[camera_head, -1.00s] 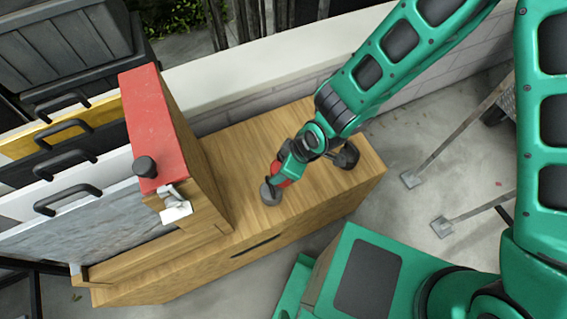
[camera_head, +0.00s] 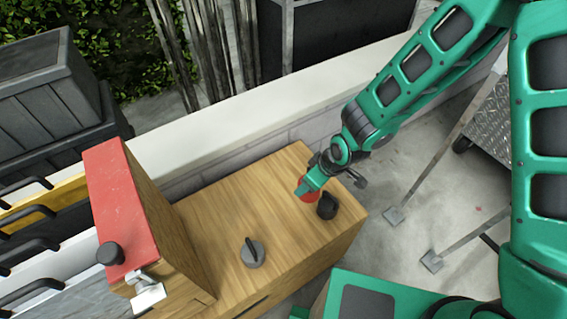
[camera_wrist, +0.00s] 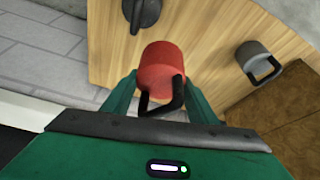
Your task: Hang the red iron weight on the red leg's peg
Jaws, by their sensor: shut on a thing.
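The red iron weight (camera_wrist: 162,68), a red cylinder with a black loop handle, is between my gripper's fingers (camera_wrist: 158,105) in the wrist view. The handle points toward my palm. In the head view my gripper (camera_head: 312,188) is shut on it above the right part of the wooden top, and it partly hides the red weight (camera_head: 304,194). I cannot tell its height above the wood. The red leg (camera_head: 118,200), a wooden post with a red face, stands at the left. A black round peg (camera_head: 110,253) sticks out near its front end.
A grey weight (camera_head: 252,253) with a dark handle stands on the wooden box top (camera_head: 215,215); a black weight (camera_head: 327,206) stands near its right end. Panels with black handles (camera_head: 30,215) lie left of the leg. A white wall (camera_head: 250,105) runs behind.

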